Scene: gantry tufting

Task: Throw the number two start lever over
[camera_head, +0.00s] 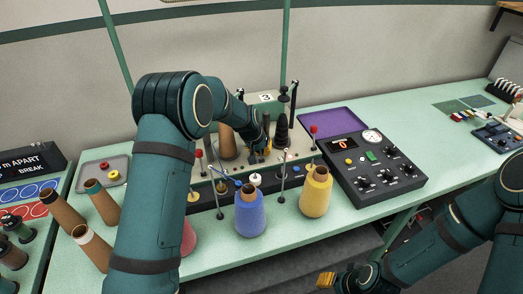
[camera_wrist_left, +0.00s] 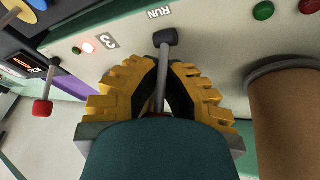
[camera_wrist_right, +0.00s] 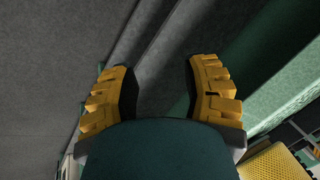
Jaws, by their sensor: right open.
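No number two shows clearly on this lever. A plate marked 3 (camera_wrist_left: 109,41) is nearby. My right gripper (camera_wrist_right: 162,75) is open and empty, away from the panel at the lower right of the head view.
A red-knobbed lever (camera_wrist_left: 43,108) and a brown cone (camera_wrist_left: 287,120) flank my left gripper. Blue (camera_head: 250,215) and yellow (camera_head: 316,195) yarn cones stand in front of the panel. A dark control box (camera_head: 372,168) is to the right.

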